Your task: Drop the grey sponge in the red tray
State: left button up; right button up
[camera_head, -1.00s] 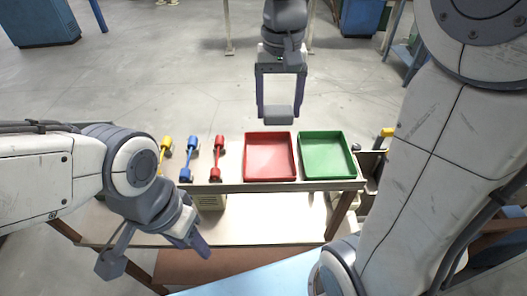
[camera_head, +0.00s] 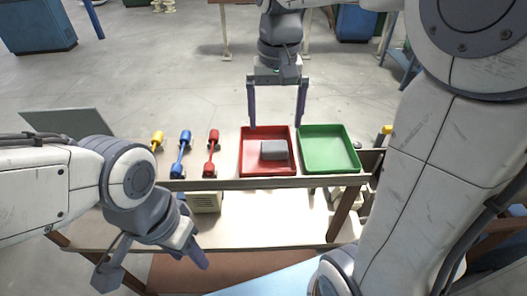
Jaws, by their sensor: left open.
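The grey sponge (camera_head: 274,150) lies in the red tray (camera_head: 246,163), on its floor right of the middle. My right gripper (camera_head: 277,122) hangs above the tray's far edge. Its two fingers are spread wide with nothing between them, and the sponge is apart from them. My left gripper (camera_head: 152,267) is at the lower left, in front of the table's near edge. It is open and I see nothing in it.
A green tray (camera_head: 329,172) stands right of the red tray. A grey panel (camera_head: 70,122) is at the far left.

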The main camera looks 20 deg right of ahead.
pick_arm(q)
jog(key=shift+f+b, duration=0.5)
pick_arm(e)
notch_tip(320, 180, up, 10)
jog(key=shift+r, duration=0.25)
